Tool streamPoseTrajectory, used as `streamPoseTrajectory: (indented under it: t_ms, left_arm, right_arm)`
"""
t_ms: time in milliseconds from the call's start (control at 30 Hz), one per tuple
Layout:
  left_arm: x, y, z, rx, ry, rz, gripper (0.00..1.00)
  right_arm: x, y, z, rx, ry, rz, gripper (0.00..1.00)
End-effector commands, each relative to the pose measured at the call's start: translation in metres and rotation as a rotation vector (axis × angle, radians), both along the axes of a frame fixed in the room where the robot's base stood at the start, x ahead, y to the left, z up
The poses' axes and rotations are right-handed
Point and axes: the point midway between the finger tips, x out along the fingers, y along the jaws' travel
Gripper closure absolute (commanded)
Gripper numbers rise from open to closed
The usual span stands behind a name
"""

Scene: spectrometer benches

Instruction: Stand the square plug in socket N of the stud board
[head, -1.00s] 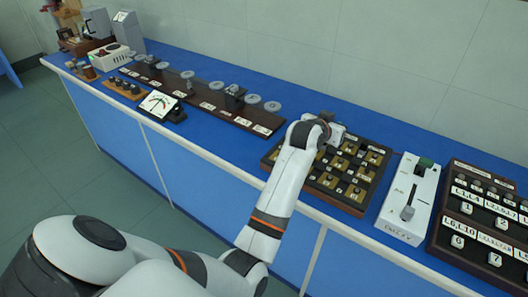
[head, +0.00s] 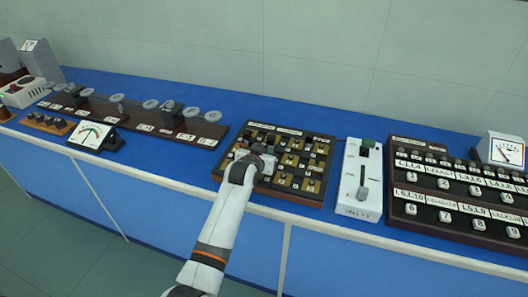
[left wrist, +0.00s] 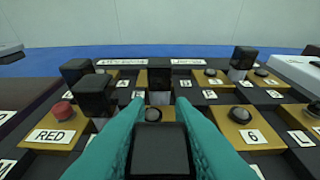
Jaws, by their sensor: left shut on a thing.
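The stud board (head: 285,213) is a dark board with brass tiles, studs and white labels. My left gripper (head: 269,165) is over its left-middle part. In the left wrist view, the teal fingers of this gripper (left wrist: 160,122) are shut on a black square plug (left wrist: 160,150), seen close up and end on. Its lower end is hidden, so I cannot tell whether it touches the board. Other black blocks stand on the board, at the left (left wrist: 95,95), centre (left wrist: 160,78) and right (left wrist: 243,60). I cannot make out which socket is N. My right gripper is not in view.
A red stud (left wrist: 62,110) by a RED label and a round dark stud (left wrist: 240,115) by a 6 label flank the fingers. A white switch box (head: 350,205) stands right of the board, then a dark numbered panel (head: 410,222). Bare blue bench lies behind.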

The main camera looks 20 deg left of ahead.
Motion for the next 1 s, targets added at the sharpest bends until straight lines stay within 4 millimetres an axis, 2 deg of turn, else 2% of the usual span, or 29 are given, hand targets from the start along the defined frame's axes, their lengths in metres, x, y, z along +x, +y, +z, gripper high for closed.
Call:
streamPoseTrajectory:
  t_ms: [300, 333, 433, 467, 800, 1000]
  left_arm:
    - [0.0, 0.0, -0.003, 0.0, -0.001, 0.0, 1.0]
    - [0.0, 0.0, -0.003, 0.0, -0.001, 0.0, 0.75]
    - [0.0, 0.0, -0.003, 0.0, 0.0, 0.0, 0.59]
    - [0.0, 0.0, -0.003, 0.0, 0.0, 0.0, 0.57]
    - [0.0, 0.0, 0.003, 0.0, -0.002, 0.001, 0.57]
    - [-0.02, 0.001, 0.009, 0.0, -0.002, 0.001, 0.57]
  right_arm:
    - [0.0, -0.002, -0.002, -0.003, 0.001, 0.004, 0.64]
    - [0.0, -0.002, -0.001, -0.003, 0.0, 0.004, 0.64]
    - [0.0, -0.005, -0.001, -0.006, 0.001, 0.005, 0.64]
    - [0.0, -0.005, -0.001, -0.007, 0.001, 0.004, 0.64]
    - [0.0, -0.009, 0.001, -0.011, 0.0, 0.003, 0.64]
    - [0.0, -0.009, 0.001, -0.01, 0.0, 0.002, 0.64]
